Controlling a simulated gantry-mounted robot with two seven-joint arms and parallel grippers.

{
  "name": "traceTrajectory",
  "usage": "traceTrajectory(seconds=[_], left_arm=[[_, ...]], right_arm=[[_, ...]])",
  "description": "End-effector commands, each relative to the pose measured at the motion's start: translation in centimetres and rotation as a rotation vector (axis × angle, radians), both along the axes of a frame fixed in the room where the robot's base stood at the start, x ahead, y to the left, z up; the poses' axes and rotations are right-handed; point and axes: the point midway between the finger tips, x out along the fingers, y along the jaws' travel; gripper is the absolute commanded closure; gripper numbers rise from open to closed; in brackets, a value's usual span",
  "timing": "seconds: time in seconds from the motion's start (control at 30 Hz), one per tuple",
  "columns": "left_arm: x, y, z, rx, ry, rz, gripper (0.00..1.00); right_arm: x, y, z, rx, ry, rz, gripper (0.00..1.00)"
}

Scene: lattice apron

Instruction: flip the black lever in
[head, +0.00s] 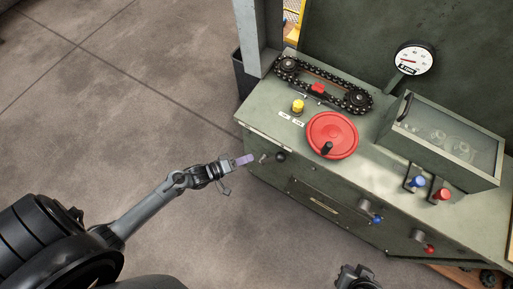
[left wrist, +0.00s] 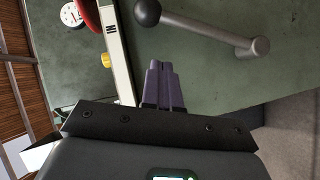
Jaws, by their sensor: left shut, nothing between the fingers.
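The black lever (head: 280,157) is on the front face of the green machine, near its left end, below the top edge. In the left wrist view it is a metal rod with a black ball knob (left wrist: 147,12) at one end and a round pivot (left wrist: 260,46) at the other. My left gripper (head: 246,159) is shut and empty, just left of the lever's pivot in the head view. Its purple fingertips (left wrist: 160,68) point at the machine front, apart from the lever in the picture. Part of my right arm shows at the bottom edge, its fingers not clear.
A red handwheel (head: 332,134), a yellow button (head: 298,106) and a chain drive (head: 322,88) sit on the machine top. Blue (head: 377,219) and red (head: 430,248) knobs stick out of the front further right.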

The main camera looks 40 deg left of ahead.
Motion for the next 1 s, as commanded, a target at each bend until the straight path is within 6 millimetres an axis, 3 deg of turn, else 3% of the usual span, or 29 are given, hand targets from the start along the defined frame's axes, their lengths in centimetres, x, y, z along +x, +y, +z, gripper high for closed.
traceTrajectory(seconds=[0.1, 0.3, 1.0], left_arm=[[-1.7, 1.0, 0.6, 0.002, 0.001, 0.000, 1.00], [-3.4, 1.9, 1.0, 0.001, 0.000, 0.001, 1.00], [-4.6, 1.9, 0.6, -0.005, 0.013, 0.003, 1.00]], right_arm=[[0.0, -0.1, 0.5, -0.001, 0.000, -0.003, 1.00], [0.0, -0.1, 0.8, -0.002, 0.001, -0.001, 1.00], [0.0, -0.3, 0.8, -0.012, 0.001, 0.006, 1.00]])
